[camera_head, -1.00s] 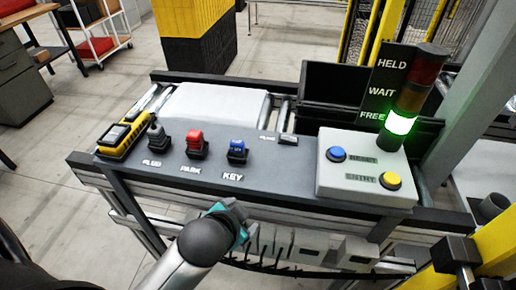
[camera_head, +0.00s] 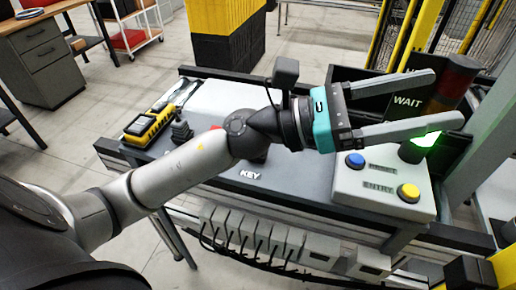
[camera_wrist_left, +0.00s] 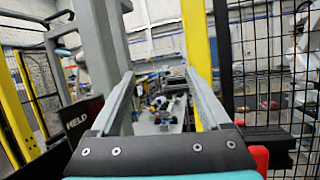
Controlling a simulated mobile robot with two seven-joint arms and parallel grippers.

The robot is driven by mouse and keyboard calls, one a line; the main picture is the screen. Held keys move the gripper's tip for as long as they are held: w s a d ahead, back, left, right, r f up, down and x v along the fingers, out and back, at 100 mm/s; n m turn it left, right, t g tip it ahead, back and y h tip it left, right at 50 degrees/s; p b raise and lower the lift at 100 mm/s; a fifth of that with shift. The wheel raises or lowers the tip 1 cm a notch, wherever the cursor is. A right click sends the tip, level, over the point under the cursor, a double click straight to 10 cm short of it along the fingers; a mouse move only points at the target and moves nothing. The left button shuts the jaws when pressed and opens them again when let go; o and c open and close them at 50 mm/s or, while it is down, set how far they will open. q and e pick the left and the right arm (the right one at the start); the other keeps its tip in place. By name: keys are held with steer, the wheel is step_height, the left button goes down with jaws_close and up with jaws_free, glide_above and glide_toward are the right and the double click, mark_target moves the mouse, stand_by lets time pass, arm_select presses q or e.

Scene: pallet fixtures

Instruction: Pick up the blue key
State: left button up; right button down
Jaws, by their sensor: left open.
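The blue key is not visible now; my left arm covers its spot on the grey panel (camera_head: 290,190), just above the KEY label (camera_head: 251,174). My left gripper (camera_head: 448,98) is open and empty, with its two long grey fingers spread apart. It is above the right end of the panel, pointing right towards the signal tower and in front of the dark sign. In the left wrist view the open fingers (camera_wrist_left: 160,76) have no object held between them. The key is not seen there either.
A grey box with a blue RESET button (camera_head: 355,160) and yellow ENTRY button (camera_head: 408,193) stands below the fingers. The signal tower (camera_head: 450,95) glows green behind them. A yellow handheld device (camera_head: 148,124) lies at the panel's left. A yellow post (camera_wrist_left: 196,45) stands ahead.

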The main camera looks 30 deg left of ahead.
arm_select(q)
steer(key=a+f+m+g+y, duration=0.4)
steer(key=f+m+g+y, duration=0.2)
steer(key=f+m+y, duration=0.75)
steer(key=w+a+m+t+y, duration=0.1)
steer(key=w+a+m+y, duration=0.2)
steer(key=a, duration=0.8)
steer(key=a+m+y, duration=0.3)
steer(key=a+y, duration=0.2)
steer(key=a, duration=0.6)
steer(key=x, duration=1)
steer(key=w+d+p+x, duration=0.1)
steer(key=x, duration=0.4)
steer(key=shift+r, duration=0.15)
steer(key=shift+s, duration=0.1)
jaws_close()
